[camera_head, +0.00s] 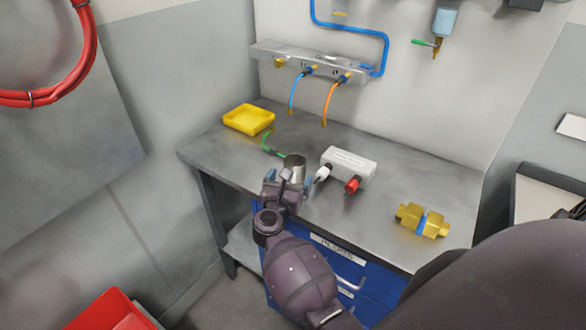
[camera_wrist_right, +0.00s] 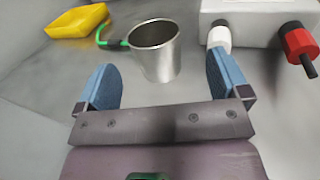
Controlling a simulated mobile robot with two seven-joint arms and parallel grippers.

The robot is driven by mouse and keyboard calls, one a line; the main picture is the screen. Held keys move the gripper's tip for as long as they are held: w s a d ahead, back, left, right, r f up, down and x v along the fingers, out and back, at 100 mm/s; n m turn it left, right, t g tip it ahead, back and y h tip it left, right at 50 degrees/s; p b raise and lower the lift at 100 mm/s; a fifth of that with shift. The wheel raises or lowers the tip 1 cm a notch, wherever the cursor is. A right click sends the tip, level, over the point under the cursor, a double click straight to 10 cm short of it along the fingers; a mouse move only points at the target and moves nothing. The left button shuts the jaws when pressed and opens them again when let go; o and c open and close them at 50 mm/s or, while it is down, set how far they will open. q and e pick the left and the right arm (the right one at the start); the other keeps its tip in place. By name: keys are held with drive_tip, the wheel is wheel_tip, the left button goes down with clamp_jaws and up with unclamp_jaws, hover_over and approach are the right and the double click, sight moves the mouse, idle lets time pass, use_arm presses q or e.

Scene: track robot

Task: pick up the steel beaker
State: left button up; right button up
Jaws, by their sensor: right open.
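The steel beaker (camera_head: 295,167) stands upright on the grey workbench (camera_head: 215,152) near its front edge. In the right wrist view the beaker (camera_wrist_right: 155,52) is just beyond the fingertips, a little left of the middle between them. My right gripper (camera_head: 287,184) is open, with its two blue fingers apart and nothing between them; the open jaws also show in the right wrist view (camera_wrist_right: 160,78). In the head view the gripper hides the beaker's lower front. My left gripper is not in view.
A white box (camera_head: 348,162) with a white and a red plug stands right of the beaker. A green cable (camera_head: 270,146) lies close to its left, by a yellow tray (camera_head: 248,119). A brass fitting (camera_head: 422,220) lies further right. The bench centre behind is clear.

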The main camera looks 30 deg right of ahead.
sight(292, 168)
drive_tip(key=shift+x, duration=0.9)
drive_tip(key=shift+w+d, duration=0.2)
drive_tip(key=shift+w, duration=0.2)
drive_tip(key=shift+w+p+x, duration=0.2)
drive_tip(key=shift+p+x, duration=0.35)
drive_tip(key=shift+x, duration=1.8)
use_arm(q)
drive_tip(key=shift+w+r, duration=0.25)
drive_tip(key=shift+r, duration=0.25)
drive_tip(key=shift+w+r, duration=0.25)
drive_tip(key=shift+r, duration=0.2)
use_arm(e)
drive_tip(key=shift+a, duration=0.15)
drive_tip(key=c, duration=1)
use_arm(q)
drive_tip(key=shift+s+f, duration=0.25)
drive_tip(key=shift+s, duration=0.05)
